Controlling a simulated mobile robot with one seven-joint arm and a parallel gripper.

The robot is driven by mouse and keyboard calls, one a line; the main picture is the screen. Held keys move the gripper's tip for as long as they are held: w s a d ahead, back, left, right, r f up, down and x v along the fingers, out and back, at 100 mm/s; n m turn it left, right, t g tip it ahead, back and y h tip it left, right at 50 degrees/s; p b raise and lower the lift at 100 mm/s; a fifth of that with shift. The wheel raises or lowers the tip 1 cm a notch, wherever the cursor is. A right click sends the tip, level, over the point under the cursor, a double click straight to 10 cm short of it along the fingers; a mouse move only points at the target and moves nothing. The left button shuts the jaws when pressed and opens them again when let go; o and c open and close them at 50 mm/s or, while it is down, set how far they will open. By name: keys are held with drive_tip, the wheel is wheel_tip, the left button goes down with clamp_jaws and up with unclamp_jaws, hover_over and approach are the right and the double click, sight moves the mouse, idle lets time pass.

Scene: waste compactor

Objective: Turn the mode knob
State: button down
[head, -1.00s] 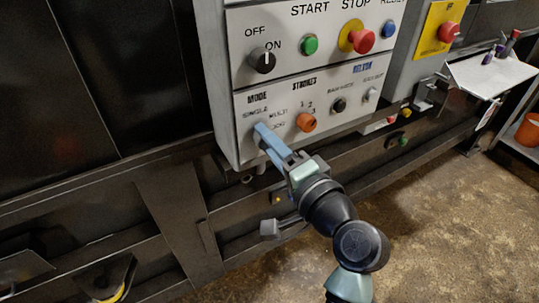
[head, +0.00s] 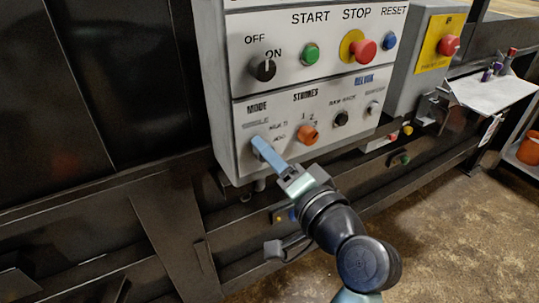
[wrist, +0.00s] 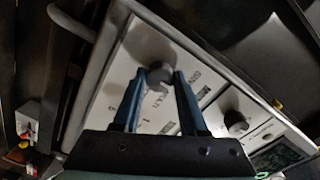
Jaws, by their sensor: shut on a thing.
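The mode knob sits under the MODE label at the lower left of the white control panel (head: 231,108). In the head view my gripper (head: 258,141) covers it. In the wrist view a dark round knob (wrist: 155,72) shows between the fingertips of my gripper (wrist: 160,74). The two blue fingers are shut on this knob, one on each side. The knob's pointer and its exact setting are hidden.
The orange strokes knob (head: 308,135) is close to the right of my fingers. Above are the black on/off knob (head: 264,69), green start button (head: 310,54) and red stop button (head: 364,48). A dark rail (head: 330,180) runs below the panel.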

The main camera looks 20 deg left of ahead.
drive_tip(key=shift+c, duration=2.2)
unclamp_jaws()
drive_tip(key=b+v, duration=0.2)
drive_tip(key=v, duration=1.1)
